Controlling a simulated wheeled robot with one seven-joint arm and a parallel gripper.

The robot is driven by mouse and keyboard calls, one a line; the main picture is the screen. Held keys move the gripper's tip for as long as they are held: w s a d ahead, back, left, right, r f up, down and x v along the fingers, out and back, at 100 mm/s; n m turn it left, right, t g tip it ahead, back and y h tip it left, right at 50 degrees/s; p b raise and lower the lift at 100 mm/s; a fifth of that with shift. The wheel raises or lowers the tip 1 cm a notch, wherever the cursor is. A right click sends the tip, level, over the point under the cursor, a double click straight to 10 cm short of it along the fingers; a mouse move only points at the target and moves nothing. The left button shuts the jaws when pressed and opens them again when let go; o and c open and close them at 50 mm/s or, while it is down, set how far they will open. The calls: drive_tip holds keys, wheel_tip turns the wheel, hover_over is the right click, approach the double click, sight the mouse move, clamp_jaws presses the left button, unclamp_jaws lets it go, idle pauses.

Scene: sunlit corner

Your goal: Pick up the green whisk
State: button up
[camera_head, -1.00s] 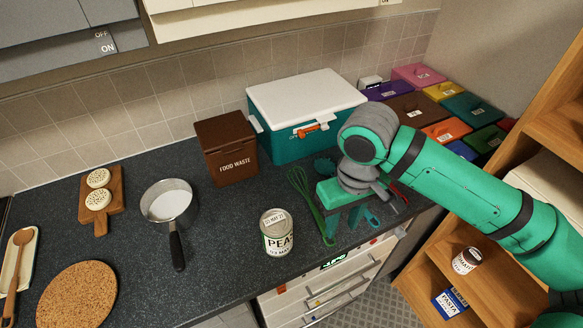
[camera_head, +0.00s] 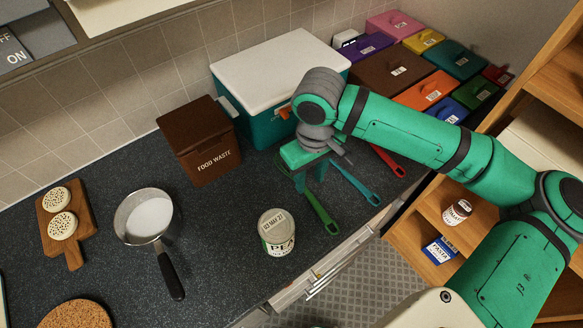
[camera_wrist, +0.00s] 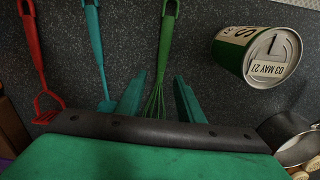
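The green whisk lies on the dark counter; its handle (camera_head: 322,214) shows below my gripper (camera_head: 308,180) in the head view, while its head is hidden there. In the wrist view the whisk (camera_wrist: 166,45) has its handle toward the top and its wire head between the two fingers of my gripper (camera_wrist: 158,98). The fingers are apart, one on each side of the wires. I cannot tell how far the fingertips are above the counter.
A teal utensil (camera_head: 357,183) and a red masher (camera_wrist: 33,55) lie beside the whisk. A peas can (camera_head: 277,234) stands close on the other side. A brown food waste bin (camera_head: 200,142) and a white-lidded cooler (camera_head: 278,70) stand behind. A saucepan (camera_head: 143,217) is farther left.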

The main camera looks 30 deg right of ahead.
sight(309, 194)
drive_tip(key=shift+a+f, duration=0.1)
drive_tip(key=shift+f, duration=0.5)
drive_tip(key=shift+s+f, duration=0.2)
drive_tip(key=shift+f, duration=0.9)
drive_tip(key=shift+s+f, duration=0.15)
drive_tip(key=shift+f, duration=0.9)
clamp_jaws()
